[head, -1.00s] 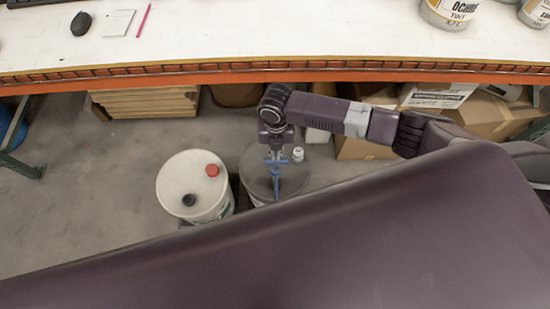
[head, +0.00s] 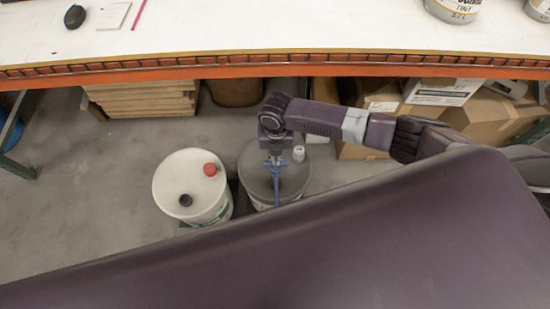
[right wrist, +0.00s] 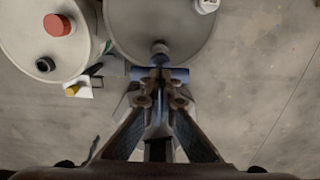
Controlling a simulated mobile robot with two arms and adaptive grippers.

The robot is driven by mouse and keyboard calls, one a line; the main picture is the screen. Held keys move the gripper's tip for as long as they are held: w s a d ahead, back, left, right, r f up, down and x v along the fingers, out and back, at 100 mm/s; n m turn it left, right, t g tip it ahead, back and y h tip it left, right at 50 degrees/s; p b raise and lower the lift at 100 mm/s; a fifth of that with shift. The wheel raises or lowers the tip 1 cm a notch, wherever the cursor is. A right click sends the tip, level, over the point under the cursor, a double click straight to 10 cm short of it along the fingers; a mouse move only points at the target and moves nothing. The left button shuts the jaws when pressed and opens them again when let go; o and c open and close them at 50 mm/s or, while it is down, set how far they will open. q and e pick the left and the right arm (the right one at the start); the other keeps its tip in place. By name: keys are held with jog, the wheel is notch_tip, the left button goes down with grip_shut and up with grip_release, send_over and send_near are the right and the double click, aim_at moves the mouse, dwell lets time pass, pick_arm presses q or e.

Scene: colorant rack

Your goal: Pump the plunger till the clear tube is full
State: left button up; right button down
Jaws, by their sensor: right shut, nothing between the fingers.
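A grey-lidded drum (head: 252,172) stands on the floor below the table edge, with a blue pump fitting (head: 277,187) on it. My right gripper (head: 275,158) points down over this lid, at the blue fitting. In the right wrist view, its fingers (right wrist: 160,88) are shut and empty. A blue crossbar (right wrist: 178,73) lies right at the fingertips there; I cannot tell whether they touch. The drum lid (right wrist: 130,30) fills the top middle of that view. I cannot make out the clear tube or its level. My left gripper is not in view.
A white drum (head: 172,180) with a red cap (head: 210,170) and a black cap (head: 185,200) stands close on the left. The table (head: 250,30) with its orange edge is above. Cardboard boxes (head: 470,118) lie at right, and floor is open at far left.

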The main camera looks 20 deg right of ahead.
jog(key=shift+f+b, duration=0.7)
jog(key=shift+f, duration=0.3)
dwell(0.8)
notch_tip(320, 180, up, 7)
jog(key=p, duration=0.7)
jog(key=shift+r, duration=0.15)
jog(key=shift+r, duration=0.1)
notch_tip(320, 180, up, 6)
jog(key=p, duration=0.5)
jog(key=shift+p, duration=0.35)
jog(key=shift+a, duration=0.1)
